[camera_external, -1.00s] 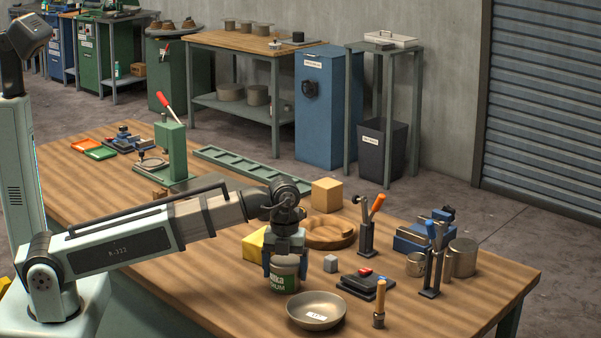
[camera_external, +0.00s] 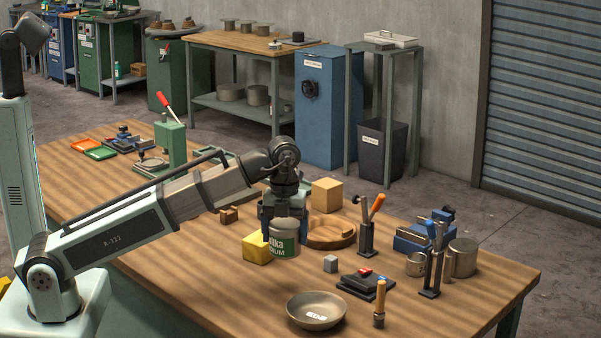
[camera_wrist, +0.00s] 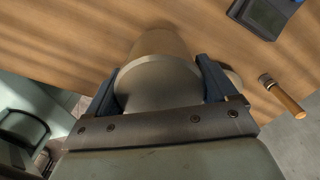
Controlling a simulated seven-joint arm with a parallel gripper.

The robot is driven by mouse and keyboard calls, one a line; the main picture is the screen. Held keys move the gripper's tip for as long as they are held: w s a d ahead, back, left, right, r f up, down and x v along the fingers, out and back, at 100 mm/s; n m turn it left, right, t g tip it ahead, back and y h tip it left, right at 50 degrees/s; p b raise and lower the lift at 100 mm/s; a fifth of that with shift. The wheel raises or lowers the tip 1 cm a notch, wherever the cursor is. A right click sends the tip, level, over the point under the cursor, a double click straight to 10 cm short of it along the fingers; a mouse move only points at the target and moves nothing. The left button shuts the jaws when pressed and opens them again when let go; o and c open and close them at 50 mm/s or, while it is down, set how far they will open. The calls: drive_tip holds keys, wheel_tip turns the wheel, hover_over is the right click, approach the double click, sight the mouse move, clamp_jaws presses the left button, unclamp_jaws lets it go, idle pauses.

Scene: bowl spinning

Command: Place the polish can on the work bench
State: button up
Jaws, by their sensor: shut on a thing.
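The polish can (camera_external: 285,241), grey with a green and white label, is upright in my gripper (camera_external: 284,222) over the work bench (camera_external: 190,270). It appears to be above the bench top, but the gap is hard to judge. In the wrist view, the can's grey lid (camera_wrist: 157,85) sits between the two blue fingers of my gripper (camera_wrist: 158,82), which are shut on its sides. The can's underside is hidden.
A metal bowl (camera_external: 316,309) stands in front of the can. A yellow block (camera_external: 256,248) and round wooden piece (camera_external: 335,235) are close by. A small grey cube (camera_external: 331,263), dark device (camera_external: 365,283) and wooden-handled tool (camera_external: 380,303) stand right. The front left bench is clear.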

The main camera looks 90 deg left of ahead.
drive_tip(key=s+a+r+n, duration=0.1)
drive_tip(key=s+a+n, duration=0.5)
drive_tip(key=a, duration=1.4)
drive_tip(key=s+a+n, duration=0.1)
drive_tip(key=s+a, duration=0.9)
drive_tip(key=a, duration=0.9)
drive_tip(key=s+a+r+n, duration=0.1)
drive_tip(key=s+a+n, duration=0.5)
drive_tip(key=a, duration=1.4)
drive_tip(key=shift+s+f+m, duration=0.35)
drive_tip(key=shift+s+f, duration=0.05)
drive_tip(key=shift+f, duration=1.2)
drive_tip(key=shift+s+f+m, duration=0.3)
drive_tip(key=shift+s+f, duration=0.1)
drive_tip(key=shift+f, duration=1.25)
drive_tip(key=shift+s+f+m, duration=0.35)
drive_tip(key=shift+s+f, duration=0.05)
drive_tip(key=shift+f, duration=1.2)
drive_tip(key=shift+f, duration=0.1)
drive_tip(key=o, duration=1.1)
wheel_tip(320, 180, up, 12)
drive_tip(key=shift+r, duration=0.15)
